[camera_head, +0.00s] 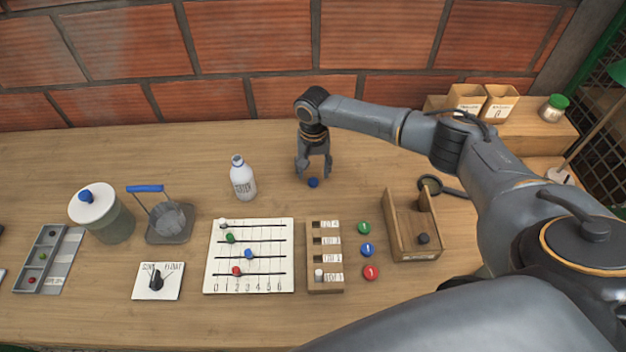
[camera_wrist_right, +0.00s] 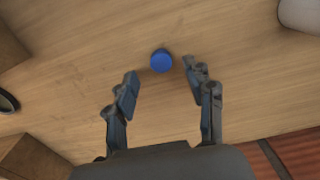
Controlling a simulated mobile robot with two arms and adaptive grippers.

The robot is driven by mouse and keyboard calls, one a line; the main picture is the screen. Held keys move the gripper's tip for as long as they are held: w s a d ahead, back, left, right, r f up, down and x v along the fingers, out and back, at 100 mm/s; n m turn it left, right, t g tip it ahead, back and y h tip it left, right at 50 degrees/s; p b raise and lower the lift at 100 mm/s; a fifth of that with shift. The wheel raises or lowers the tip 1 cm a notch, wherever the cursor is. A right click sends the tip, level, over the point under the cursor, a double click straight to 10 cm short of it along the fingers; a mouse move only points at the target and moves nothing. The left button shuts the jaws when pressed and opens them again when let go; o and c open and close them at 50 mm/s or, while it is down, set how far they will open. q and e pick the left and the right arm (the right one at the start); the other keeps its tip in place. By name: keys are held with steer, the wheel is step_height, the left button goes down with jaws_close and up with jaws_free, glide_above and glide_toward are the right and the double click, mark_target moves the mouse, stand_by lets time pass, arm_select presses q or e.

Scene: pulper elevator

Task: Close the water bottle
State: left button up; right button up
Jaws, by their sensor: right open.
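A white water bottle (camera_head: 242,179) stands upright on the wooden table, left of my right gripper. Its blue cap (camera_head: 313,182) lies on the table, apart from the bottle. My right gripper (camera_head: 314,174) points down over the cap, open and empty. In the right wrist view the cap (camera_wrist_right: 161,60) lies just beyond and between the fingertips of the gripper (camera_wrist_right: 160,80), with bare wood around it. Part of a whitish rounded thing, likely the bottle (camera_wrist_right: 301,12), shows at the upper right corner there. My left gripper is not in view.
A slider board (camera_head: 280,283) and a slotted wooden block (camera_head: 325,285) stand in front. Coloured buttons (camera_head: 367,249) and an open wooden box (camera_head: 411,243) are on the right, with a magnifying glass (camera_head: 430,184) behind. A lidded jar (camera_head: 116,222) stands left. The table around the cap is clear.

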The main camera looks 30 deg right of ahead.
mark_target(313, 181)
steer(key=shift+f, duration=1.7)
steer(key=c, duration=0.8)
